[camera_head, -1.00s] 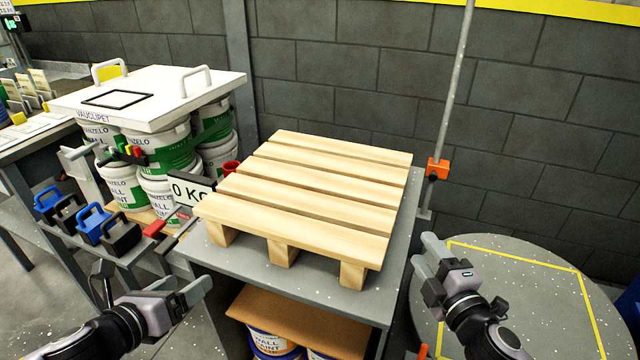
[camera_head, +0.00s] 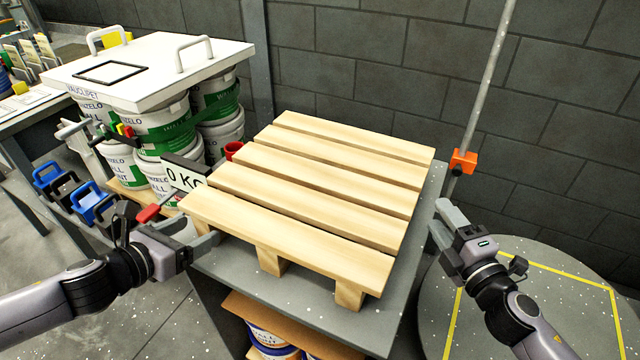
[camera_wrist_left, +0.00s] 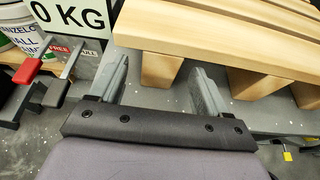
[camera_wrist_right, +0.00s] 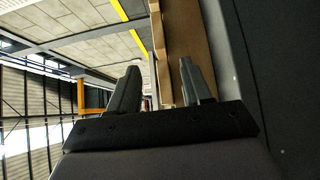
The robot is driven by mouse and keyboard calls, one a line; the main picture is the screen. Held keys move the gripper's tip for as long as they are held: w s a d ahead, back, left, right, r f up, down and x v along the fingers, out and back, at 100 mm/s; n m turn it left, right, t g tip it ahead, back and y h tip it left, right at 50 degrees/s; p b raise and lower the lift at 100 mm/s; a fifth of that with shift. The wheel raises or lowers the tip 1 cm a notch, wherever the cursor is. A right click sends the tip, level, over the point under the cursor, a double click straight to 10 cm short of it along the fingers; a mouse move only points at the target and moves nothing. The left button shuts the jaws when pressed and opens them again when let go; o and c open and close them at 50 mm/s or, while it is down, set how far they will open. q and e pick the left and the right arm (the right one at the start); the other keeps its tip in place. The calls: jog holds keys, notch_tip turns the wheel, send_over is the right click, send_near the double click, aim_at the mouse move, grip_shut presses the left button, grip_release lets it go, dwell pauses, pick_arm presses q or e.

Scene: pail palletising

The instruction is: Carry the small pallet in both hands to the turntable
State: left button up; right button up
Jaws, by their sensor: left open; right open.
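The small wooden pallet (camera_head: 310,180) lies flat on a grey table (camera_head: 330,325), its slats up and its blocks on the tabletop. My left gripper (camera_head: 205,240) is open at the pallet's near left corner. In the left wrist view its fingers (camera_wrist_left: 158,85) point toward the pallet's edge board (camera_wrist_left: 200,38) and blocks, with nothing between them. My right gripper (camera_head: 442,222) is open beside the pallet's right side, apart from it. In the right wrist view the pallet's wooden edge (camera_wrist_right: 188,30) shows beyond the fingers (camera_wrist_right: 160,90). The grey round turntable (camera_head: 520,260) with yellow lines is at the right.
Paint pails (camera_head: 165,135) under a white handled board (camera_head: 150,70) stand left of the pallet. A 0 KG sign (camera_head: 185,177) and red-handled clamp (camera_head: 148,213) are near my left gripper. A pole with an orange clamp (camera_head: 463,162) rises behind the table's right side.

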pick_arm(q)
jog(key=shift+w, duration=0.1)
pick_arm(e)
jog(key=shift+w, duration=0.1)
pick_arm(q)
jog(key=shift+x, duration=3.55)
pick_arm(e)
jog(key=shift+x, duration=3.55)
pick_arm(q)
jog(key=shift+d, duration=0.1)
jog(key=c, duration=1)
pick_arm(e)
grip_shut()
pick_arm(q)
grip_shut()
jog(key=shift+r, duration=0.35)
pick_arm(e)
jog(key=shift+r, duration=0.3)
